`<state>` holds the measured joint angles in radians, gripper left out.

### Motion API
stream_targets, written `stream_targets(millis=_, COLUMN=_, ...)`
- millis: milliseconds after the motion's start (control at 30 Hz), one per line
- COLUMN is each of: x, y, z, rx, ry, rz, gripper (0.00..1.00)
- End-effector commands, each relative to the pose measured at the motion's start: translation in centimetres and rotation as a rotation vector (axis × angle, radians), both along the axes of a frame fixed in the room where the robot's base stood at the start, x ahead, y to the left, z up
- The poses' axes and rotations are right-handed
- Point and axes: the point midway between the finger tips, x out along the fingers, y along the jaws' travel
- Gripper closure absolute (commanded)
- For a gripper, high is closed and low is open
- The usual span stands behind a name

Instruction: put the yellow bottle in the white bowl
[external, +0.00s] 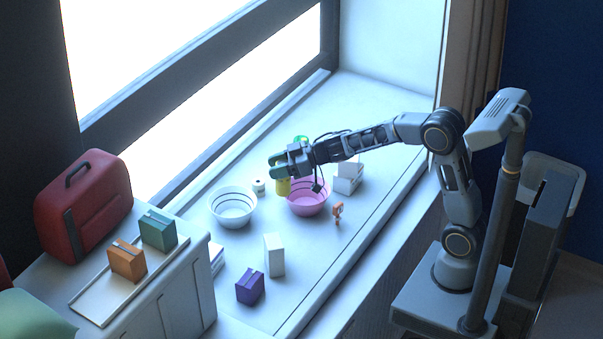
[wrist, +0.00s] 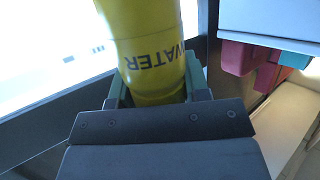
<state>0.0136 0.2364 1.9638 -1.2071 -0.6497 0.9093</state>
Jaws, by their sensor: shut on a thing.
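The yellow bottle (wrist: 150,45) is held between the jaws of my gripper (wrist: 157,95) and fills the upper middle of the wrist view, with the word WATER on its side. In the external view the yellow bottle (external: 283,187) hangs partly hidden under my gripper (external: 283,170). My gripper is above the sill, between the two bowls and nearer the pink one. The white bowl (external: 234,208) with dark rings stands to the left of and below the gripper in the external view. I see nothing in it.
A pink bowl (external: 307,203) stands just right of the bottle. A small white roll (external: 258,186) is beside the white bowl. A white box (external: 274,255), a purple box (external: 250,287), an orange figure (external: 338,212) and white boxes (external: 347,178) stand around. A red suitcase (external: 84,205) is at left.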

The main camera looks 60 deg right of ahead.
Motion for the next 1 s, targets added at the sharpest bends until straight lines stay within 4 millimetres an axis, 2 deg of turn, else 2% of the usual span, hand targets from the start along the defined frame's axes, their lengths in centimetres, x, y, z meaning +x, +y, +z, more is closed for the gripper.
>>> stream_targets(millis=167, x=2.5, y=1.0, z=-1.0, rx=0.0, ry=0.004, rz=0.021, gripper=0.85)
stream_targets(millis=367, x=7.6, y=1.8, z=-3.2, rx=0.001, ry=0.002, rz=0.019, gripper=0.85)
stream_targets(millis=500, x=10.1, y=2.2, z=-5.7, rx=0.0, ry=0.004, rz=0.018, gripper=0.85)
stream_targets(millis=700, x=12.1, y=2.5, z=-8.1, rx=0.0, ry=0.001, rz=0.019, gripper=0.85)
stream_targets(millis=1000, x=13.1, y=2.7, z=-9.2, rx=0.0, ry=-0.001, rz=0.018, gripper=0.85)
